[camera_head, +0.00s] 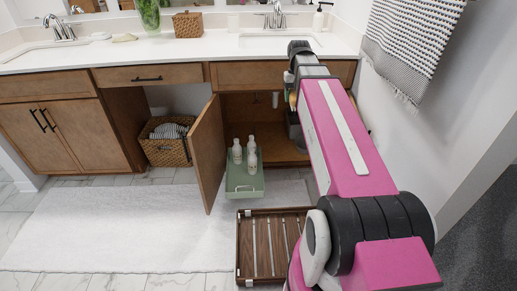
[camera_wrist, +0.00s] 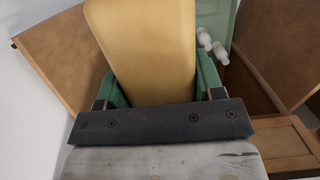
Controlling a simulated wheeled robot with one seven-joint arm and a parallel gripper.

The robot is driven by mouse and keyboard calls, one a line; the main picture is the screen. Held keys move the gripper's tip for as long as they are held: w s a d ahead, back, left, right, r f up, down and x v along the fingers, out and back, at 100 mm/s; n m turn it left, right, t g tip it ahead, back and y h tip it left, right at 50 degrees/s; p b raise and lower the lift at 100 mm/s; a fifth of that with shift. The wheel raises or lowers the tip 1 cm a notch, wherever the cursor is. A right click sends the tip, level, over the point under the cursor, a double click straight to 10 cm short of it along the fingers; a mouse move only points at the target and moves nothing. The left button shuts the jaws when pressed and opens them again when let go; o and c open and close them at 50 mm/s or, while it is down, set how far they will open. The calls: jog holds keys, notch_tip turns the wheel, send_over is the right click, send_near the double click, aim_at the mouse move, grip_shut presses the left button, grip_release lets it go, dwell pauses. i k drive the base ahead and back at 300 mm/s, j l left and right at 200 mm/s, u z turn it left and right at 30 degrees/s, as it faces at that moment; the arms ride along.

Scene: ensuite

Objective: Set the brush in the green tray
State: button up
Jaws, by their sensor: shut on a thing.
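My gripper (camera_wrist: 160,96) is shut on the brush (camera_wrist: 145,45), seen as a broad tan, wood-coloured piece in the wrist view. In the head view the gripper end is mostly hidden behind my arm, and only a small tan bit of the brush (camera_head: 292,98) shows. The green tray (camera_head: 245,189) is slid out of the open cabinet below the right sink, with several white bottles (camera_head: 252,160) on it. In the wrist view green tray surface (camera_wrist: 213,18) shows behind and beside the brush, which hides part of it. Whether they touch I cannot tell.
An open cabinet door (camera_head: 208,155) stands left of the green tray. A brown slatted tray (camera_head: 262,250) lies low in front of it. The white counter (camera_head: 180,48) runs above. A basket (camera_head: 168,145) with towels sits to the left.

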aim_at(244, 183)
jog(key=j+z, duration=0.2)
jog(key=j, duration=0.4)
jog(key=j+z, duration=0.15)
jog(key=j, duration=0.5)
jog(key=j+z, duration=0.2)
jog(key=j, duration=0.4)
jog(key=k+j+z, duration=0.2)
jog(key=j, duration=0.4)
jog(key=i+j, duration=0.05)
